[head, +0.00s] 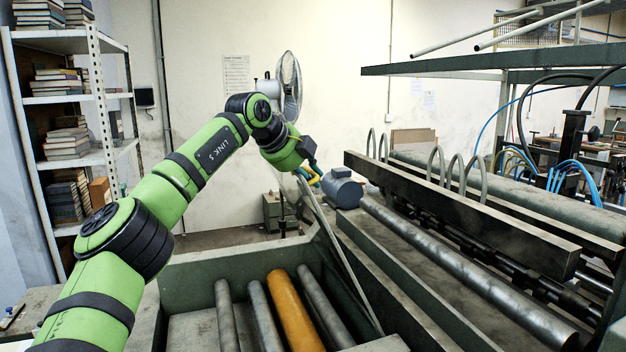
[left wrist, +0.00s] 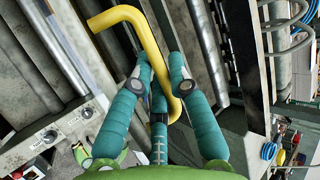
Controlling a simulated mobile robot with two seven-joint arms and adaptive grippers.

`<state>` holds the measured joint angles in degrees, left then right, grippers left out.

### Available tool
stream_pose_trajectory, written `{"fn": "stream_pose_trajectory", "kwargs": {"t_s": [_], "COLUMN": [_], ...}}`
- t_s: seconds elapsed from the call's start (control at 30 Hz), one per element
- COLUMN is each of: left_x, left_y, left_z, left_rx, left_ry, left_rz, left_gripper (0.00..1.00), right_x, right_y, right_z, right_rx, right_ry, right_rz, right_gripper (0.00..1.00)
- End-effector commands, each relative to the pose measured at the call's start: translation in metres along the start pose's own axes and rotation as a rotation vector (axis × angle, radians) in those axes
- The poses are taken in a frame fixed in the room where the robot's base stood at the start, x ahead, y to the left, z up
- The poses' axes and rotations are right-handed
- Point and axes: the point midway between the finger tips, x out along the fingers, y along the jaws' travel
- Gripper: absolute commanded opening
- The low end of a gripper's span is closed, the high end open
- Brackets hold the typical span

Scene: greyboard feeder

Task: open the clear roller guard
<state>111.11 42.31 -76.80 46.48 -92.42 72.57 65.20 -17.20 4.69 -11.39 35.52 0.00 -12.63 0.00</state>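The clear roller guard (head: 340,255) shows in the head view as a thin panel seen nearly edge-on. It stands raised and tilted along the right side of the roller bay. Its yellow handle (left wrist: 145,40) is a bent bar in the left wrist view. My left gripper (left wrist: 160,68) has its teal fingers on both sides of the handle, close against it, and appears shut on it. In the head view my left gripper (head: 309,174) is small and partly hidden by my wrist, at the far upper end of the guard. My right gripper is not in view.
Several grey rollers and an orange roller (head: 293,310) lie uncovered in the bay. A blue-grey motor (head: 342,188) stands just right of my left gripper. A long steel roller (head: 460,270) and a dark beam (head: 460,215) fill the right. Shelves (head: 75,100) stand left.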

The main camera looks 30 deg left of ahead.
Motion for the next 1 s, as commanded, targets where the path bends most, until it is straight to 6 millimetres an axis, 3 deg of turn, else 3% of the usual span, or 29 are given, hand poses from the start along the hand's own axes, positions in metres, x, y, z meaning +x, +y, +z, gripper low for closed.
{"fn": "stream_pose_trajectory", "kwargs": {"t_s": [0.03,0.4,0.57,0.83,1.0], "left_x": [-0.026,-0.051,-0.059,-0.073,-0.082], "left_y": [-0.025,-0.035,-0.038,-0.043,-0.047], "left_z": [0.004,0.004,0.003,0.002,0.001], "left_rx": [-0.021,-0.025,-0.020,-0.017,-0.017], "left_ry": [-0.005,-0.007,-0.008,-0.009,-0.009], "left_rz": [-0.074,-0.075,-0.068,-0.059,-0.058], "left_gripper": [0.28,0.28,0.28,0.28,0.28], "right_x": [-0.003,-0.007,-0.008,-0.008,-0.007], "right_y": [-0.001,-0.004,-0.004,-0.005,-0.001], "right_z": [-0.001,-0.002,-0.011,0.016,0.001], "right_rx": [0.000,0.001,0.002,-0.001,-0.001], "right_ry": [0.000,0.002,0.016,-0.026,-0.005], "right_rz": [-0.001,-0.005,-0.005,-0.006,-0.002], "right_gripper": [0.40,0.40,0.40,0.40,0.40]}}
